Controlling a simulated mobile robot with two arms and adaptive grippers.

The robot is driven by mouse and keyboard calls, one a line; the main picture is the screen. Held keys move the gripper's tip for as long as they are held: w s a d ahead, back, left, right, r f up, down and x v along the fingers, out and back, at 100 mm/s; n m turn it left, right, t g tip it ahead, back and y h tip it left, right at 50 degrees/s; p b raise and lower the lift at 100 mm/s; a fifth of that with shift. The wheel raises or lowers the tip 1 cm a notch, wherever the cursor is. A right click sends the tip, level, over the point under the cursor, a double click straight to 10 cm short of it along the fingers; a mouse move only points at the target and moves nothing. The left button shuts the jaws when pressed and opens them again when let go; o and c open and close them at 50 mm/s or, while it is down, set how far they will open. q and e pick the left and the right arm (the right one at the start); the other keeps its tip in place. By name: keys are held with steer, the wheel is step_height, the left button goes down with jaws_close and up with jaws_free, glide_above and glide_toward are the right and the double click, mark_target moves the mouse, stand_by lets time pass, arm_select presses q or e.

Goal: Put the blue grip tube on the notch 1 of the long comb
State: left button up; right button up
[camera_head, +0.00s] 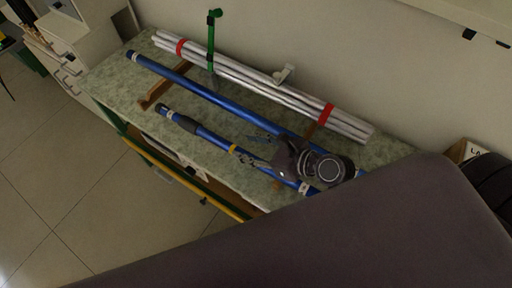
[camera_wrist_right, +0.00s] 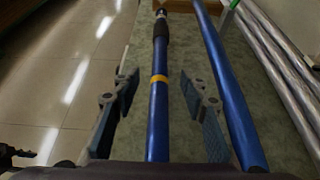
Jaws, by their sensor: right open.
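The blue grip tube (camera_head: 212,137), with a dark grip at its far end and a yellow band, lies along the front of the bench. It also shows in the right wrist view (camera_wrist_right: 158,115). My right gripper (camera_head: 252,149) is open, with one finger on each side of the tube near the yellow band. In the right wrist view its fingers (camera_wrist_right: 163,95) stand apart from the tube, with gaps on both sides. Brown wooden supports, perhaps the comb, show at the left (camera_head: 158,93) and partly near my gripper (camera_head: 309,131). Notches cannot be made out. My left gripper is not seen.
A longer blue tube (camera_head: 185,86) lies behind, close to the right finger in the wrist view. A bundle of silver tubes with red bands (camera_head: 255,82) lies by the wall. A green stand (camera_head: 211,45) rises beside it. Bare bench (camera_head: 115,72) shows at left.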

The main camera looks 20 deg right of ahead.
steer(key=shift+v, duration=1.5)
